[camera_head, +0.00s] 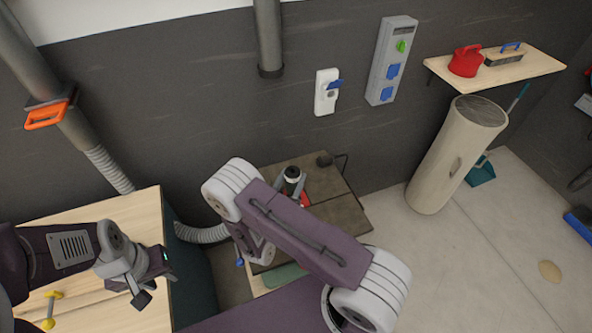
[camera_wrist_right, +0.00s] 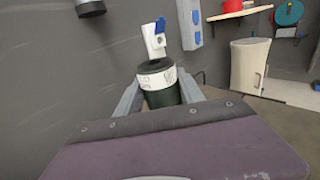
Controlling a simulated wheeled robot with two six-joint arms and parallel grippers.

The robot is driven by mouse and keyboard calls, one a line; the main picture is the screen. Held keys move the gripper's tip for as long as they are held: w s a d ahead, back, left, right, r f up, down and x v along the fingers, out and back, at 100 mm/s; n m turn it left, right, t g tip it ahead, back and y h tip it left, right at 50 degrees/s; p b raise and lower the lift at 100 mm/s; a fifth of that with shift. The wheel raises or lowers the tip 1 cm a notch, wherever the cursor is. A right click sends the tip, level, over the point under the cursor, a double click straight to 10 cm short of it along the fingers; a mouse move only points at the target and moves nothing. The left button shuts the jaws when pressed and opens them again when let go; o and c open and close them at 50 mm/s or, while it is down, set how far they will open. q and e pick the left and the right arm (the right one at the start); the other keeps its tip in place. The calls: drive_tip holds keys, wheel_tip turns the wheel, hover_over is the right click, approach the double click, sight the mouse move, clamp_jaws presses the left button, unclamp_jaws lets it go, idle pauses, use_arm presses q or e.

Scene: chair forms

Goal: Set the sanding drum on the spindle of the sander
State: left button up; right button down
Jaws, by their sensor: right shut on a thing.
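The sanding drum (camera_head: 292,174) is a dark cylinder. In the right wrist view the drum (camera_wrist_right: 157,84) is black with a white printed band and stands about upright between the fingers. My right gripper (camera_head: 291,184) is shut on it, above the brown top of the sander (camera_head: 338,210). I cannot make out the spindle, and I cannot tell whether the drum touches the sander. A small red part (camera_head: 305,199) shows beside the drum. My left gripper (camera_head: 130,292) is open and empty over the wooden bench, with its fingertips apart.
The wooden bench (camera_head: 135,215) is at the left, with a yellow-ended tool (camera_head: 50,308) on it. A grey hose (camera_head: 200,234) runs between bench and sander. A tall beige cylinder (camera_head: 445,160) stands at the right. A wall shelf (camera_head: 525,66) is above. The right floor is mostly clear.

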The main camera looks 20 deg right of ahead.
sight(290, 194)
drive_tip(key=shift+s+a, duration=0.25)
drive_tip(key=shift+a, duration=0.05)
drive_tip(key=shift+f+b, duration=0.3)
drive_tip(key=shift+b, duration=0.05)
drive_tip(key=f+b, duration=0.1)
drive_tip(key=w+d+f+b, duration=0.1)
drive_tip(key=f, duration=0.1)
drive_tip(key=shift+d, duration=0.1)
drive_tip(key=shift+f+b, duration=0.3)
drive_tip(key=shift+f, duration=0.1)
drive_tip(key=shift+s+a+f+b, duration=0.3)
drive_tip(key=shift+a+f+b, duration=0.05)
drive_tip(key=shift+f+b, duration=0.2)
drive_tip(key=shift+f, duration=0.1)
drive_tip(key=shift+w+d, duration=0.2)
drive_tip(key=shift+s+a, duration=0.25)
drive_tip(key=shift+f+b, duration=0.55)
